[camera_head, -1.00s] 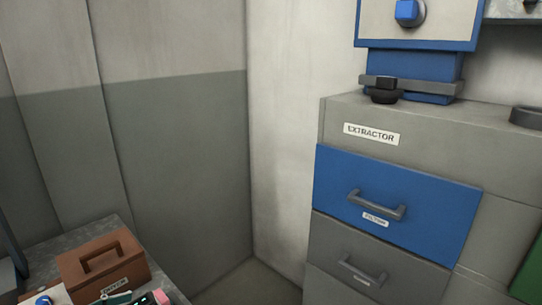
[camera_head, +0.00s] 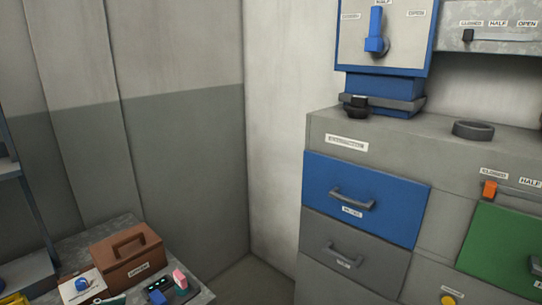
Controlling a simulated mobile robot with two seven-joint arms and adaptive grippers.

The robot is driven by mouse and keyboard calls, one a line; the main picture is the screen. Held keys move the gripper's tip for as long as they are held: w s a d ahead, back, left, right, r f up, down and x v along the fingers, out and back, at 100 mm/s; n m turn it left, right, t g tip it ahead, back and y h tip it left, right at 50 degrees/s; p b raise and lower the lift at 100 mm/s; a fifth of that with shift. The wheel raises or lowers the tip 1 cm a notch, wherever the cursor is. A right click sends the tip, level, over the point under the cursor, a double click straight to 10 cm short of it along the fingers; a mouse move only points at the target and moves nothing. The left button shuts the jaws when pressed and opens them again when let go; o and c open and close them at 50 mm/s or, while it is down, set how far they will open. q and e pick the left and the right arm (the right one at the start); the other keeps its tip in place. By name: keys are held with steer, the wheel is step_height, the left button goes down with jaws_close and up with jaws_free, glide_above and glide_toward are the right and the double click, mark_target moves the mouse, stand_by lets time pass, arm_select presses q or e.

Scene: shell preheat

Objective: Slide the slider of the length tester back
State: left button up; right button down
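No part carries a readable length tester label, so I cannot tell for sure which thing it is. A small dark device (camera_head: 182,291) with a pink block (camera_head: 180,279) and a blue block (camera_head: 157,297) lies on the grey table at the bottom left; it may be the tester. It is small and partly cut by the lower edge. Neither of my grippers is in view.
A brown box (camera_head: 128,257) with a handle stands on the table (camera_head: 101,232). A cabinet (camera_head: 420,135) with a blue drawer (camera_head: 367,197) and a green panel (camera_head: 500,245) fills the right. An orange knob (camera_head: 490,190) and a black knob (camera_head: 468,36) sit on labelled sliders.

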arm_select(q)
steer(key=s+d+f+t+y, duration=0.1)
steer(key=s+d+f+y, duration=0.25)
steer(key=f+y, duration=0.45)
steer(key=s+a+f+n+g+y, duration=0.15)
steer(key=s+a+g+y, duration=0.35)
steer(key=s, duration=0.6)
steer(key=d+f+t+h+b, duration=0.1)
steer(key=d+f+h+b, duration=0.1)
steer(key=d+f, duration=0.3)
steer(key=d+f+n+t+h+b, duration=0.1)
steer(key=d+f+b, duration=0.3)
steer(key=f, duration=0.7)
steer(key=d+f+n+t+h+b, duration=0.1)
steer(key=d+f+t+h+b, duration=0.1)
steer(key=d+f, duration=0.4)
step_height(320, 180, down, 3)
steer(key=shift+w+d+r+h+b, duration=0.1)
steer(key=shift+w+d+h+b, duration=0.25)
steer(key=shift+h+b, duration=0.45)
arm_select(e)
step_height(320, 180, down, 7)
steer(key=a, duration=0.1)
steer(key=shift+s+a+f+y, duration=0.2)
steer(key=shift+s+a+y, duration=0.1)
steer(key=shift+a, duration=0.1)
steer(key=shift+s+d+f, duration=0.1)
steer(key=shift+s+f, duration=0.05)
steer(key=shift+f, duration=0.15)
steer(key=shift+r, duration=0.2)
